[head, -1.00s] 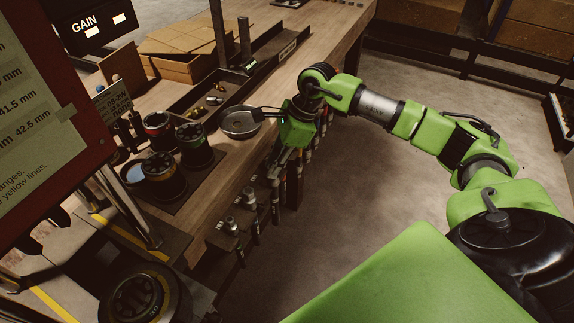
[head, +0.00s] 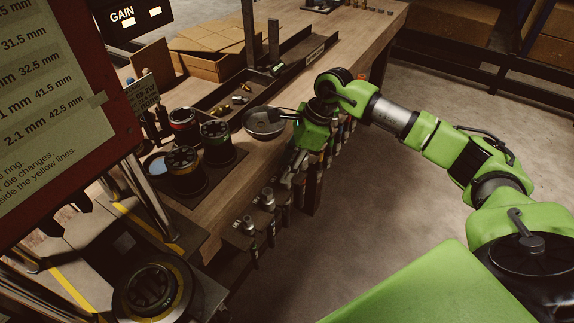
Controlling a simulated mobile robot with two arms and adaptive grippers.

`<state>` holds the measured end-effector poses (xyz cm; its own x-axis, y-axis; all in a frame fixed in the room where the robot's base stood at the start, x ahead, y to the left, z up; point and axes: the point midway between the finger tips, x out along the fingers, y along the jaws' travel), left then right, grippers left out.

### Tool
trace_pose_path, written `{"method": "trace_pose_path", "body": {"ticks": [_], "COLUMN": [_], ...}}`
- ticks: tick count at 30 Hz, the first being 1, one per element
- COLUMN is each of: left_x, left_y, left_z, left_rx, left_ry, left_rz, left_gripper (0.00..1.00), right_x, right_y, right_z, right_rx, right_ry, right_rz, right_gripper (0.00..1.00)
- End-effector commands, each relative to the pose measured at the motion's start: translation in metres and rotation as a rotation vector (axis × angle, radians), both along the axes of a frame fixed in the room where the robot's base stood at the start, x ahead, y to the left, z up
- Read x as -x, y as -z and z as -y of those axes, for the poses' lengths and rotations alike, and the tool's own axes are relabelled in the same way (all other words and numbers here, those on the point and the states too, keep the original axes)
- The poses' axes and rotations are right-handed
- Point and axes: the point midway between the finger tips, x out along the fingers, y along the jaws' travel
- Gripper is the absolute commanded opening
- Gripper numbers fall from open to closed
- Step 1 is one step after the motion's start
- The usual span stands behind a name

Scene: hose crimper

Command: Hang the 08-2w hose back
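My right gripper (head: 291,178) is beside the front edge of the workbench (head: 219,208), its fingers pointing down and left near the row of hanging hoses. Whether its fingers are shut on a hose cannot be made out. Hoses with silver end fittings (head: 268,197) hang in a rack (head: 236,239) along the bench edge, and another fitting (head: 248,223) stands nearer. More hoses hang behind the gripper, partly hidden by it. Their labels are too small to read, so I cannot tell which hose is 08-2w. My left gripper is out of view.
A round metal pan (head: 263,124) sits on the bench behind my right gripper. Several die sets (head: 216,144) stand on a dark mat to its left. The crimper (head: 153,290) and a display panel (head: 45,110) fill the left side. Open floor (head: 400,190) lies right of the bench.

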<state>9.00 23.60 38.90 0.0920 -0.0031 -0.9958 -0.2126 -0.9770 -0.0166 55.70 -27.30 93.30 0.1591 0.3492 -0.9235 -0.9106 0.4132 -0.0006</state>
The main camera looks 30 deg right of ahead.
Motion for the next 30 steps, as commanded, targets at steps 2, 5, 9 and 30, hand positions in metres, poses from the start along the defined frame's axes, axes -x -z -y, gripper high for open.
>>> {"method": "trace_pose_path", "body": {"ticks": [2, 5, 9, 30], "left_x": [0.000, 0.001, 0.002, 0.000], "left_y": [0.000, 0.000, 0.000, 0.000], "left_z": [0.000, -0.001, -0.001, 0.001], "left_rx": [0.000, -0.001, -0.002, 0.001], "left_ry": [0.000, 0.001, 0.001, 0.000], "left_rz": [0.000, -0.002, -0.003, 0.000], "left_gripper": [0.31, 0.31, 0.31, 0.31], "right_x": [0.000, 0.001, 0.001, 0.019], "right_y": [0.000, 0.001, -0.005, -0.109], "right_z": [0.000, 0.000, 0.003, 0.041], "right_rx": [0.001, 0.002, 0.002, 0.000], "right_ry": [0.000, 0.000, 0.001, 0.000], "right_rz": [0.000, -0.003, 0.000, 0.001], "right_gripper": [0.38, 0.38, 0.38, 0.38]}}
